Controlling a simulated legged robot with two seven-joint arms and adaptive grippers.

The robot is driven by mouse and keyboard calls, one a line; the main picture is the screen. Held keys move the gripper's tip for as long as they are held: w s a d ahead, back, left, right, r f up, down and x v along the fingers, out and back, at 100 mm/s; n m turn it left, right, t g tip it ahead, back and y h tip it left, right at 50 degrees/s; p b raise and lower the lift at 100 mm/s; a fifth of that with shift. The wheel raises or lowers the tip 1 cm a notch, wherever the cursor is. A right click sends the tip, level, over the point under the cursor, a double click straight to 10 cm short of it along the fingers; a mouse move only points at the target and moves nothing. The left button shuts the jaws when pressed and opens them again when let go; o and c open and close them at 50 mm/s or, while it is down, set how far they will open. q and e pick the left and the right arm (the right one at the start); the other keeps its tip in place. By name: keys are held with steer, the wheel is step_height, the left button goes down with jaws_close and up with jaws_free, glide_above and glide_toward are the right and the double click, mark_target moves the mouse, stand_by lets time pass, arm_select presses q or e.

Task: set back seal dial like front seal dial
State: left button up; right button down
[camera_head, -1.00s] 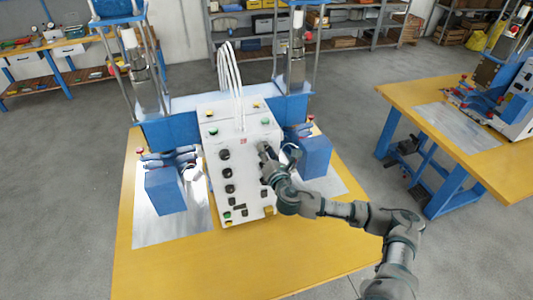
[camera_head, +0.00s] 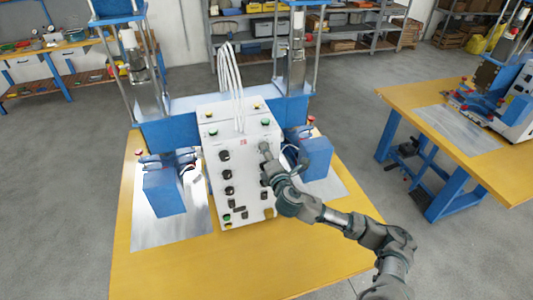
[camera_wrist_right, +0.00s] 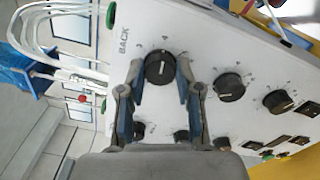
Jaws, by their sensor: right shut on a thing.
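A white control box (camera_head: 246,195) stands on the yellow table with two columns of black dials. In the right wrist view the word BACK is printed beside the top dial (camera_wrist_right: 160,68) of one column, with numbers around it. My right gripper (camera_wrist_right: 160,85) has a finger on each side of this dial and is shut on it. In the head view my right gripper (camera_head: 265,152) covers that dial. The top dial of the other column (camera_head: 224,155) is uncovered; its pointer is too small to read. My left gripper is not in view.
Other dials (camera_wrist_right: 229,87) and black switches sit close along the same column. White hoses (camera_head: 231,80) rise from behind the box. Blue blocks (camera_head: 164,192) flank it. The front of the yellow table (camera_head: 235,265) is clear.

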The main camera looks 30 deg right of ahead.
steer(key=shift+d+r, duration=0.15)
steer(key=c, duration=1.1)
jaws_free()
steer(key=o, duration=0.3)
steer(key=shift+w, duration=0.1)
steer(key=shift+d+f, duration=0.1)
steer(key=shift+f, duration=0.1)
steer(key=v, duration=0.7)
steer(key=shift+f, duration=0.1)
